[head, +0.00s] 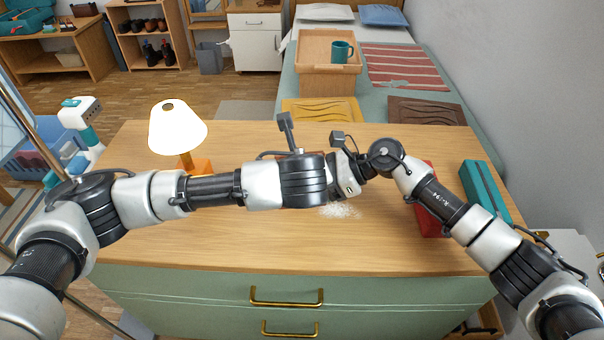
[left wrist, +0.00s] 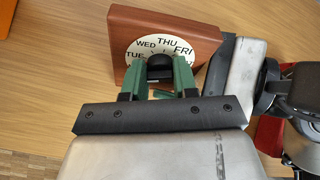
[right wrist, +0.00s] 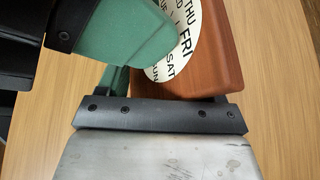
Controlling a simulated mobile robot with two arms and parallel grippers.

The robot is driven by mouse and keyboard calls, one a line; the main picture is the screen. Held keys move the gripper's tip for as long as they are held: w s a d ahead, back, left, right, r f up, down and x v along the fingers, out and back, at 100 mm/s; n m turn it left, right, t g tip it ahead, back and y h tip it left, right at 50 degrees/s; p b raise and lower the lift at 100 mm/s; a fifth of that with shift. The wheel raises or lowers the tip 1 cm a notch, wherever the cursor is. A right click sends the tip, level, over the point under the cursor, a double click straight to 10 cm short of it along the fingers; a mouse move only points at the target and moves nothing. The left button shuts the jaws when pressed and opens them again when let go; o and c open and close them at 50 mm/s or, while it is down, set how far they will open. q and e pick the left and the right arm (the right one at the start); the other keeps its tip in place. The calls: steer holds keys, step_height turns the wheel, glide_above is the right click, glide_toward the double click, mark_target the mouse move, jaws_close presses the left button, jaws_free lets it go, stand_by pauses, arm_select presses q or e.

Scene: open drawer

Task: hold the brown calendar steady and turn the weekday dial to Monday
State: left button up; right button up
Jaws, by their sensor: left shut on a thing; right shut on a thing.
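The brown calendar (left wrist: 122,35) is a wooden block with a round white weekday dial (left wrist: 140,49). In the left wrist view THU is nearest the top of the dial, with WED to its left and FRI to its right. My left gripper (left wrist: 159,70) has its green fingers closed on the dial's dark knob. My right gripper (right wrist: 166,90) is shut on the calendar's body at its side; the body (right wrist: 222,50) partly hides its fingers. In the head view my arms hide the calendar and both fingertips.
The wooden desktop (head: 250,245) is clear at the front. A lamp (head: 178,128) stands at the left, a red item (head: 428,215) and a teal case (head: 485,190) at the right. A bed with a tray (head: 312,65) and a teal mug (head: 341,51) is behind.

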arm_select(q)
steer(key=shift+n, duration=1)
arm_select(e)
steer(key=shift+f, duration=0.2)
arm_select(q)
steer(key=shift+h, duration=0.3)
steer(key=o, duration=0.6)
steer(key=shift+o, duration=0.2)
steer(key=shift+s+r, duration=0.1)
steer(key=v, duration=1.2)
steer(key=shift+s, duration=0.1)
